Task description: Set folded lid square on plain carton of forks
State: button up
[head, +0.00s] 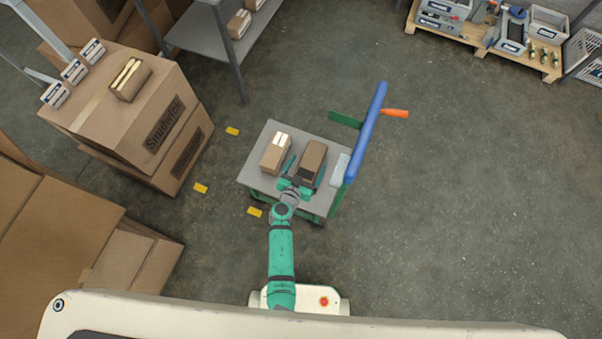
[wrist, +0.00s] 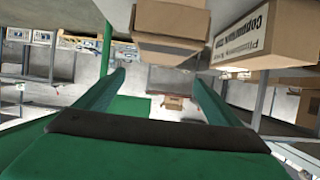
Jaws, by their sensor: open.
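My gripper (head: 305,170) is open at the front edge of a small grey-topped cart (head: 262,183). Its two green fingers (wrist: 160,82) are apart with nothing gripped between them. A plain brown carton (head: 314,154) with a dark near end lies on the cart, just beyond and between the fingertips. A brown carton (wrist: 168,22) also shows in the wrist view, above the gap between the fingers. A second carton (head: 273,156) with pale strips on top stands to the left on the cart. I cannot tell which piece is the folded lid, nor see any forks clearly.
A pale flat piece (head: 340,169) lies at the cart's right edge, beside a blue bar (head: 367,130). Large stacked boxes (head: 150,110) stand left, with an open carton (head: 130,79) on top. A printed carton (wrist: 262,35) shows in the wrist view. Floor to the right is clear.

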jog(key=s+a+r+n+y, duration=0.15)
jog(key=s+r, duration=0.35)
jog(key=s, duration=0.7)
jog(key=s+a+r+y, duration=0.25)
jog(key=s+r, duration=0.25)
jog(key=s, duration=0.7)
jog(key=s+d+r+t, duration=0.1)
jog(key=s+r, duration=0.2)
jog(key=r, duration=0.4)
jog(key=s+d+r+n, duration=0.1)
jog(key=s+d+r, duration=0.1)
jog(key=r, duration=0.6)
jog(key=s+d+r+n+t, duration=0.1)
jog(key=s+r, duration=0.3)
jog(key=r, duration=0.4)
jog(key=shift+d+r+t, duration=0.15)
jog(key=shift+d+t, duration=0.15)
jog(key=shift+d, duration=0.45)
jog(key=shift+s, duration=0.1)
